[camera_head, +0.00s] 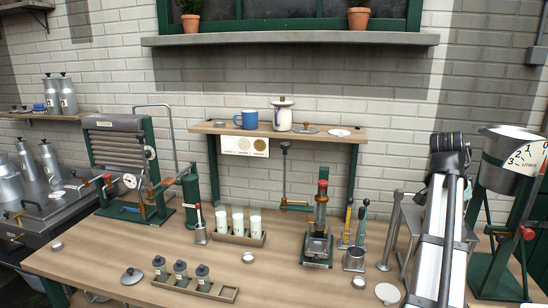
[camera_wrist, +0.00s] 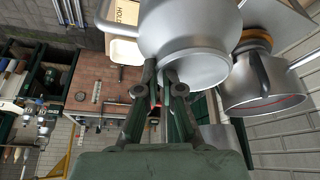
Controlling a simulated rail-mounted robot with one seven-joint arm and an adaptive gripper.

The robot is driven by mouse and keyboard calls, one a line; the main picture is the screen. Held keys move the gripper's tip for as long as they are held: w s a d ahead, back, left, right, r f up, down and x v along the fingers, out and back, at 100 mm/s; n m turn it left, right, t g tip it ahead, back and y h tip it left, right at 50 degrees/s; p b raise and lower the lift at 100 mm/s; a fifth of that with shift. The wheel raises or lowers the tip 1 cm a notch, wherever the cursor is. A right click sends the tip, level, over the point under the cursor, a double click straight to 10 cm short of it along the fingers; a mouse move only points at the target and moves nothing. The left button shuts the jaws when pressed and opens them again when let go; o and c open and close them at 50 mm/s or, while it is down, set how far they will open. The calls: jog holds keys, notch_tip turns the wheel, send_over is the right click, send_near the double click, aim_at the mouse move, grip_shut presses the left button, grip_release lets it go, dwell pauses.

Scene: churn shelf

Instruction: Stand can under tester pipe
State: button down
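A large grey metal can (camera_wrist: 190,40) fills the upper middle of the wrist view, with its round base towards me. My gripper (camera_wrist: 161,72) has its two fingers close together at the can's lower left edge, seemingly shut on a thin part of it. The exact grasped part is hidden. In the head view my gripper and this can are out of sight. A thin vertical pipe (camera_head: 285,170) stands below the wall shelf above the bench; I cannot tell whether it is the tester pipe.
The wooden bench (camera_head: 110,245) holds a bottle rack (camera_head: 240,239), a stopper rack (camera_head: 215,292) and a small press (camera_head: 319,240). A litre dial (camera_head: 527,157) on a green stand is at right. Another metal pail (camera_wrist: 262,90) hangs close right of the can.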

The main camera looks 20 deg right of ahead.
jog(key=w+a+f+n+t+y, duration=0.1)
jog(key=w+a+f+n+t, duration=0.3)
jog(key=w+a+n, duration=0.55)
jog(key=w+a+f+n+t+y, duration=0.1)
jog(key=w+a+f+n, duration=0.5)
jog(key=a, duration=0.6)
jog(key=w+a+f+n, duration=0.1)
jog(key=w+a+f, duration=0.1)
jog(key=a, duration=0.7)
jog(key=w+a+f+n+y, duration=0.1)
jog(key=a+n, duration=0.1)
jog(key=a, duration=0.8)
jog(key=w+a+f+n+y, duration=0.1)
jog(key=w+a+f, duration=0.1)
jog(key=a, duration=0.7)
jog(key=shift+w+a+f+n+t, duration=0.15)
jog(key=shift+w+f+n+t, duration=0.15)
jog(key=shift+n, duration=0.05)
